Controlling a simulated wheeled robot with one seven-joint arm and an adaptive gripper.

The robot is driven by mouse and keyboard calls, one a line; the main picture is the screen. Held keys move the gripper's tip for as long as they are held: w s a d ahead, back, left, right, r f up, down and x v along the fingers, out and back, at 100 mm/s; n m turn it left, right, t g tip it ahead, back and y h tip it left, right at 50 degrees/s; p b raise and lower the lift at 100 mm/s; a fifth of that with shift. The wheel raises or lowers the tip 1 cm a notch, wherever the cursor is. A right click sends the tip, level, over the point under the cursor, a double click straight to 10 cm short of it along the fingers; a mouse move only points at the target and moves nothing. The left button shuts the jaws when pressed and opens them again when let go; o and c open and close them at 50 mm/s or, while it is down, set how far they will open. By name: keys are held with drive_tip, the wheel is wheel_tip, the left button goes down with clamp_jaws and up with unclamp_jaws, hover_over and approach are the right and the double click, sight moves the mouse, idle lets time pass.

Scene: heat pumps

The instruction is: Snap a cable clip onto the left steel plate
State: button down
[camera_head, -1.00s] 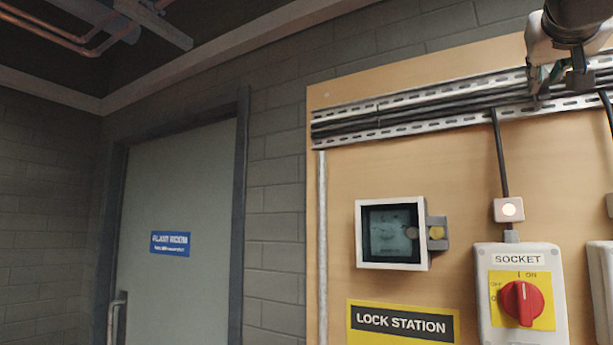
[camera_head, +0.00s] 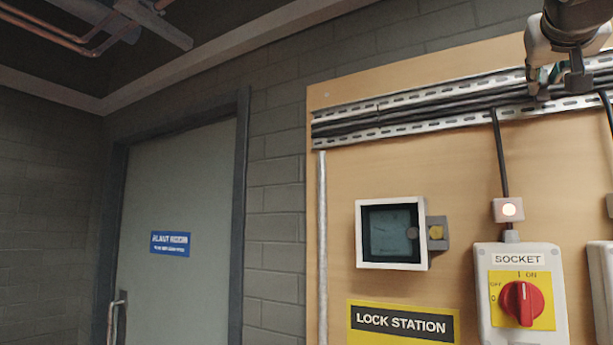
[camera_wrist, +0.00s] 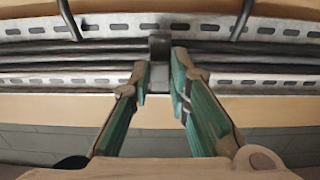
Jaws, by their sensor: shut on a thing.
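My gripper (camera_head: 545,82) is at the top right of the head view, up against the cable run on the board. In the wrist view its two teal fingers (camera_wrist: 160,82) are closed on a small dark cable clip (camera_wrist: 160,48). The clip lies across the black cables, between the two edges of the slotted steel tray (camera_wrist: 230,82). This tray also shows in the head view (camera_head: 340,138). I cannot tell which part is the left steel plate, or whether the clip is seated. In the head view the clip is largely hidden by the fingers.
Black cables (camera_head: 430,107) run along the tray, and single cables drop from it. Below are a framed gauge box (camera_head: 391,233), a socket switch with a red knob (camera_head: 521,300) and a lock station sign (camera_head: 403,323). A closed door (camera_head: 180,200) is at left.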

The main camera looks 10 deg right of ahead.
drive_tip(key=shift+w+d, duration=0.2)
drive_tip(key=shift+w, duration=0.1)
idle(0.7)
drive_tip(key=c, duration=1.6)
unclamp_jaws()
drive_tip(key=v, duration=1.4)
drive_tip(key=shift+b, duration=0.45)
